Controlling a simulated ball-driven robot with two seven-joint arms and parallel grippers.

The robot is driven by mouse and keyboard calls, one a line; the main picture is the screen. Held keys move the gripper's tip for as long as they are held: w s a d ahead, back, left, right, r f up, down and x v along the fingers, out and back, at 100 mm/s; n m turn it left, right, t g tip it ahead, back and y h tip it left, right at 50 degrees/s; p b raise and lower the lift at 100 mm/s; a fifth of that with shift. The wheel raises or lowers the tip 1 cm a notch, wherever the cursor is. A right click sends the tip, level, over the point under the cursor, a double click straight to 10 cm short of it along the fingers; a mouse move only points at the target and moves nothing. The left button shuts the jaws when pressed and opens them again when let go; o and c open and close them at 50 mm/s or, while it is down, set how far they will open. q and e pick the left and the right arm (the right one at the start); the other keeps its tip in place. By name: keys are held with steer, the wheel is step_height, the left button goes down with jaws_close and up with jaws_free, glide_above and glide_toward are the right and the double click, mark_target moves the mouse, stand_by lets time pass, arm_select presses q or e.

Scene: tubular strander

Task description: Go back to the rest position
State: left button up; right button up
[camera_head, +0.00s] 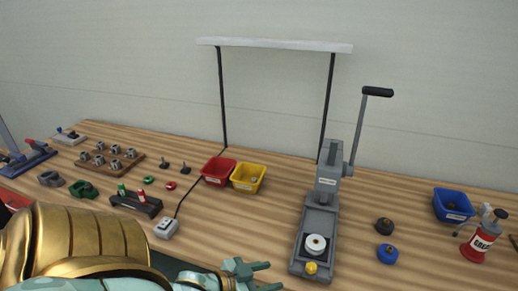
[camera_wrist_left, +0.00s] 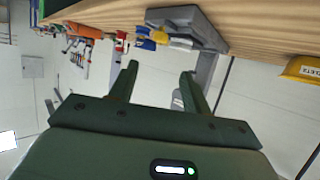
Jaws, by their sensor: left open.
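My left gripper (camera_head: 262,272) is at the bottom middle of the head view, at the front edge of the wooden bench (camera_head: 120,220). Its fingers are apart and nothing is between them. In the left wrist view the two fingers (camera_wrist_left: 160,72) also stand open and empty, with the bench edge (camera_wrist_left: 270,22) beyond them. My gold and teal left arm covers the lower left of the head view. My right gripper is not in view.
A grey lever press (camera_head: 319,230) stands right of my left gripper. A blue bin (camera_head: 453,206) and red can (camera_head: 478,244) are at right.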

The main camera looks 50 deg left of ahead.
arm_select(q)
steer(key=shift+v, duration=1)
